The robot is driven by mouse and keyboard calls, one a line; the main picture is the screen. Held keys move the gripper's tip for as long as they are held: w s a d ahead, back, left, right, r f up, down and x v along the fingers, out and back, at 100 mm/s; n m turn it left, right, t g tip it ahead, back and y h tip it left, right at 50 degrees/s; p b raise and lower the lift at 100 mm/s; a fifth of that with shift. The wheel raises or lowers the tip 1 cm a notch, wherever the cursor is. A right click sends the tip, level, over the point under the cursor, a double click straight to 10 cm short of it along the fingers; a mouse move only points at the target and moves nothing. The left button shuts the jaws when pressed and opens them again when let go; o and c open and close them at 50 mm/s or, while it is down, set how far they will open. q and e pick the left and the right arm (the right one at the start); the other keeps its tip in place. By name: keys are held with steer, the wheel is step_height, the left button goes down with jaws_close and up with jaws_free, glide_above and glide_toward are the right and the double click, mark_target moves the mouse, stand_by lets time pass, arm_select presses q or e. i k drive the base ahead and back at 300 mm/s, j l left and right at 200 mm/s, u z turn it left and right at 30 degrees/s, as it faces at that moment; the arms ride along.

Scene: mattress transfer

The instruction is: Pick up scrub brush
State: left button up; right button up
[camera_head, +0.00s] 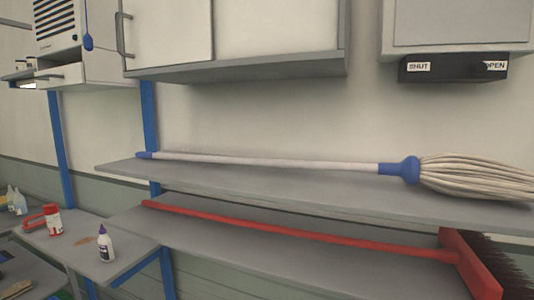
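I cannot tell for sure which thing is the scrub brush. A brownish, brush-like object (15,289) lies at the lower left corner, cut off by the picture edge. A small red object with a handle-like loop (33,221) lies on the small grey side shelf (128,255), next to a red and white can. A long red broom (300,233) with a dark bristled head lies on the lower wall shelf. Neither of my grippers is in view.
A white mop (270,162) with a blue collar lies on the upper shelf (300,185). The red and white can (53,221) and a white bottle (105,244) stand on the side shelf. Cabinets (235,35) hang above. Spray bottles (16,201) stand far left.

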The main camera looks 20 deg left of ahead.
mark_target(27, 227)
steer(key=u, duration=2.2)
steer(key=i+j+u, duration=0.35)
steer(key=j, duration=0.4)
steer(key=i+j+u, duration=0.35)
steer(key=j, duration=0.3)
steer(key=i+j+u, duration=0.3)
steer(key=i+j, duration=0.2)
steer(key=i, duration=0.15)
steer(key=i+z, duration=0.35)
steer(key=i+j+z, duration=0.15)
steer(key=i+z, duration=0.15)
steer(key=i, duration=0.2)
steer(key=i+j+z, duration=0.65)
steer(key=i, duration=0.15)
steer(key=i+j+z, duration=0.15)
steer(key=i+z, duration=0.15)
steer(key=z, duration=0.2)
steer(key=i+j+z, duration=0.25)
steer(key=z, duration=0.2)
steer(key=i+j+z, duration=0.25)
steer(key=z, duration=0.25)
steer(key=i+j+z, duration=0.1)
steer(key=j+z, duration=0.85)
steer(key=i, duration=0.05)
